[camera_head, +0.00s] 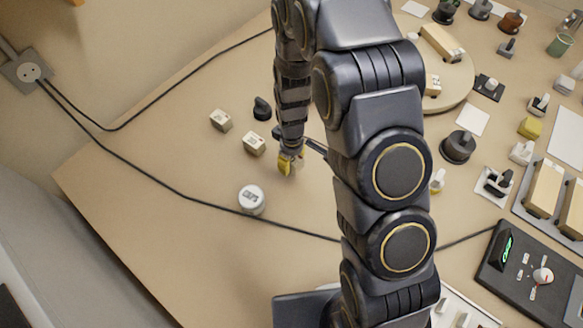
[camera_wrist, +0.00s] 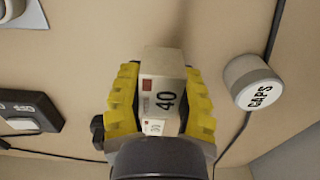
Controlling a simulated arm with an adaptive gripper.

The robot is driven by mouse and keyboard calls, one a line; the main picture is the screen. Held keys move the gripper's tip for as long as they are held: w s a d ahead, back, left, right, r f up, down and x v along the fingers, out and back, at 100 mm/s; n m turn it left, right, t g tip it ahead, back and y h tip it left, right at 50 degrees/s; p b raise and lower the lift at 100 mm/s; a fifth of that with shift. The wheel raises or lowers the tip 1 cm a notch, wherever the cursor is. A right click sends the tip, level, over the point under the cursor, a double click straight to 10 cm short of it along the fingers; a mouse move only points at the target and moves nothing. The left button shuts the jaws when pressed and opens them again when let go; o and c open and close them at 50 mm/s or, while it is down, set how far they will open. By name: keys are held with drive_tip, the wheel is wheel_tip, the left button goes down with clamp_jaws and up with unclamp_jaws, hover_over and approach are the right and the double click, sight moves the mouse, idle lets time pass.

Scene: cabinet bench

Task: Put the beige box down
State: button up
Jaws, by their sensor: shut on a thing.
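In the wrist view the beige box (camera_wrist: 162,62), marked with a black 40 and a small red patch, sits between the yellow fingers of my gripper (camera_wrist: 161,98). The fingers press on its two sides. In the head view my gripper (camera_head: 289,163) points down over the left part of the bench, and the held box is hidden by the fingers and arm. I cannot tell whether the box touches the bench top.
A white round CAPS jar (camera_head: 251,200) stands lower left of my gripper; it also shows in the wrist view (camera_wrist: 250,80). A black knob-like piece (camera_head: 262,108) stands behind the boxes. Black cables cross the bench (camera_head: 130,190). The right side is crowded; the left is mostly clear.

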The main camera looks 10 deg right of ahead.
sight(291, 170)
drive_tip(key=shift+f, duration=1.95)
drive_tip(key=shift+f, duration=0.1)
drive_tip(key=o, duration=1)
wheel_tip(291, 170, up, 11)
drive_tip(key=shift+r, duration=0.75)
